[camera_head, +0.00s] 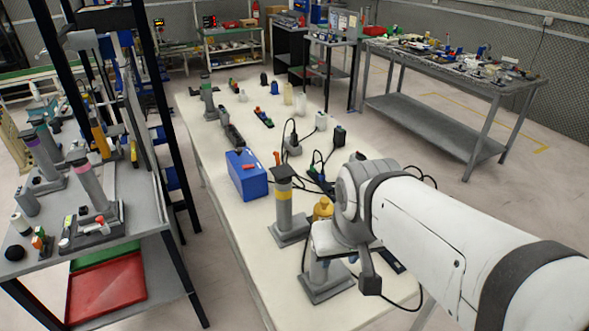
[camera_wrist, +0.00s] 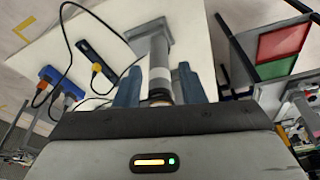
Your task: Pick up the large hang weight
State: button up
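A grey post (camera_wrist: 159,68) with a pale band stands on a square grey base (camera_wrist: 148,27) in the wrist view. Its base also shows in the head view (camera_head: 326,286), with the upper part hidden behind my wrist. My gripper (camera_wrist: 157,84) has one bluish finger on each side of this post, near its top. The fingers look open; contact cannot be told. A similar post with a yellow band (camera_head: 284,196) stands just behind and left in the head view. A small brass-yellow object (camera_head: 323,208) is partly hidden behind my wrist. No label shows which is the large hang weight.
The long white table (camera_head: 225,215) also holds a blue box (camera_head: 247,178), black cables and several small items. A grey shelf table (camera_head: 100,245) with similar posts stands at left. Another loaded table (camera_head: 450,125) stands at the back right. The white table's left front is clear.

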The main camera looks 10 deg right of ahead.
aim_at(324, 209)
jog(key=shift+o, duration=0.4)
jog(key=shift+s+d, duration=0.15)
jog(key=shift+d, duration=0.05)
